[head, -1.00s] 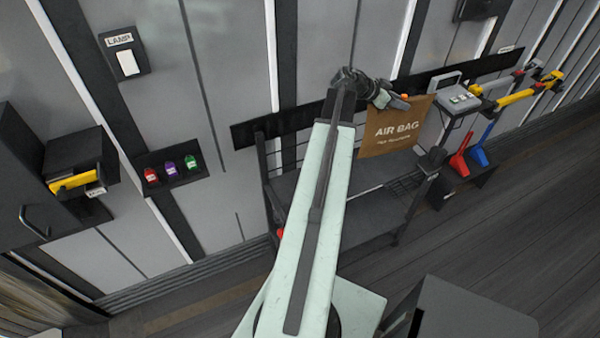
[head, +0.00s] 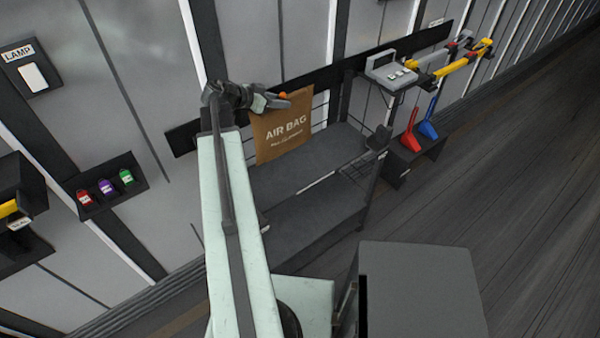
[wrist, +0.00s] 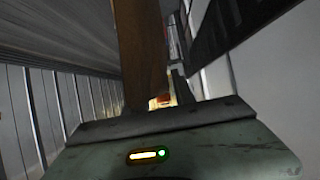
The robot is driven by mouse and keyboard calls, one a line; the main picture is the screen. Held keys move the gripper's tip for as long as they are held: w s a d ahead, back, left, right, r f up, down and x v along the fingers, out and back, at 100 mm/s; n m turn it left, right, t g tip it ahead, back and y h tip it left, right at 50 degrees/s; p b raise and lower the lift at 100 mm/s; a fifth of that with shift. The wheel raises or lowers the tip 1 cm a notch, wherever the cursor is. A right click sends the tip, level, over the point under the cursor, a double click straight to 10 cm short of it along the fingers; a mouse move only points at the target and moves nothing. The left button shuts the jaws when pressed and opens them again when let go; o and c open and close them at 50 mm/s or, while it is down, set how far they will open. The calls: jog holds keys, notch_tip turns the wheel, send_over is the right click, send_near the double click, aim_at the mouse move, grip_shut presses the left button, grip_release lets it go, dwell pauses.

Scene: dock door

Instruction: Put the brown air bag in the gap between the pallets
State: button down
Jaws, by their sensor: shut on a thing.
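The brown air bag (head: 284,138), a flat rectangle printed "AIR BAG", hangs from my gripper (head: 279,99) in the head view. My gripper is shut on its upper edge, with orange showing at the tip. The bag hangs in front of the wall, above a dark rack. In the wrist view a brown strip, the bag seen edge-on (wrist: 142,50), rises from my gripper; the fingertips are not clear there. The pallets and the gap between them are not in view.
The dark rack (head: 300,228) stands below the bag. To its right are a grey device (head: 394,70), yellow-handled bars (head: 462,60), a red scoop (head: 410,138) and a blue scoop (head: 429,122). Small coloured canisters (head: 105,187) sit at left. Open floor (head: 520,170) lies at right.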

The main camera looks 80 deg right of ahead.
aim_at(270, 135)
jog(key=w+a+f+b, duration=0.1)
jog(key=f+b, duration=0.2)
jog(key=f, duration=0.1)
jog(key=w+a+f+b, duration=0.1)
jog(key=f+b, duration=0.3)
jog(key=w+a+f+b, duration=0.1)
jog(key=f+b, duration=0.3)
jog(key=shift+w+a+f, duration=0.15)
jog(key=shift+a+f, duration=0.05)
jog(key=shift+f, duration=0.15)
jog(key=shift+r, duration=0.2)
jog(key=shift+f, duration=0.15)
jog(key=c, duration=1)
grip_release()
jog(key=shift+c, duration=0.2)
